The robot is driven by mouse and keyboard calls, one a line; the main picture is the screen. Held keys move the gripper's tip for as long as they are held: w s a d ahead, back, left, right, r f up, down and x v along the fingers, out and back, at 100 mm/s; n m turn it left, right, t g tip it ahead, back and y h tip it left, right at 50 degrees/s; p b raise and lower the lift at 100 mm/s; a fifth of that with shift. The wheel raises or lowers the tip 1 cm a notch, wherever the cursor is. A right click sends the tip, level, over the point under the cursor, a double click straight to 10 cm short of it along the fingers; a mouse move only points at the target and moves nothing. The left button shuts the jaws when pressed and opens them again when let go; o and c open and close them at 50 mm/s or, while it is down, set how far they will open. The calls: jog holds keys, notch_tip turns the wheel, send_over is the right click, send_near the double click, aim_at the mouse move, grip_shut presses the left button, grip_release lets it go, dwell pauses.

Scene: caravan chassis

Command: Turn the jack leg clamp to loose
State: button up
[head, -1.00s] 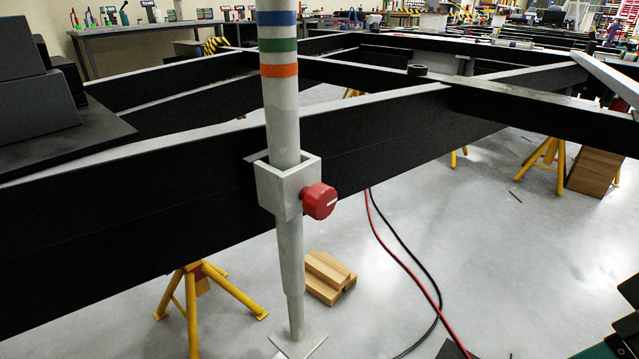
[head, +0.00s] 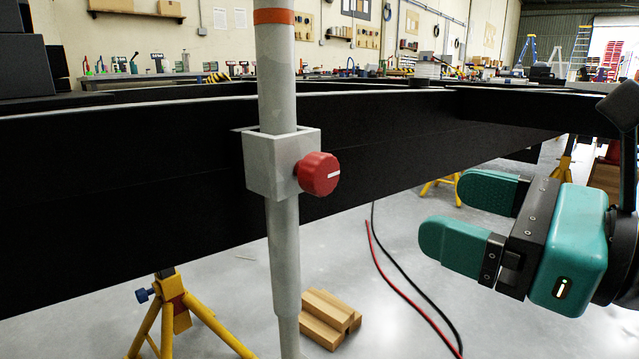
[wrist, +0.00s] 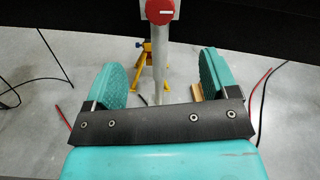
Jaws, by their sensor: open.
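The jack leg clamp is a red round knob (head: 318,174) with a white line on its face, lying about level. It sits on the right side of a grey square bracket (head: 272,165) around the upright grey jack leg (head: 284,250). My gripper (head: 447,213) is open and empty, to the right of the knob and slightly lower, with a clear gap between them. Its teal fingers point left toward the leg. In the wrist view the knob (wrist: 173,12) is at the top edge, partly cut off, beyond and above the open fingers (wrist: 160,85).
The black chassis beam (head: 130,180) runs behind the leg. A yellow stand (head: 172,310) is at lower left, and wooden blocks (head: 330,316) lie on the floor. The space between gripper and knob is free.

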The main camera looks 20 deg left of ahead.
aim_at(327, 173)
jog(key=p+x, duration=1.4)
jog(key=x, duration=0.3)
jog(key=c, duration=0.9)
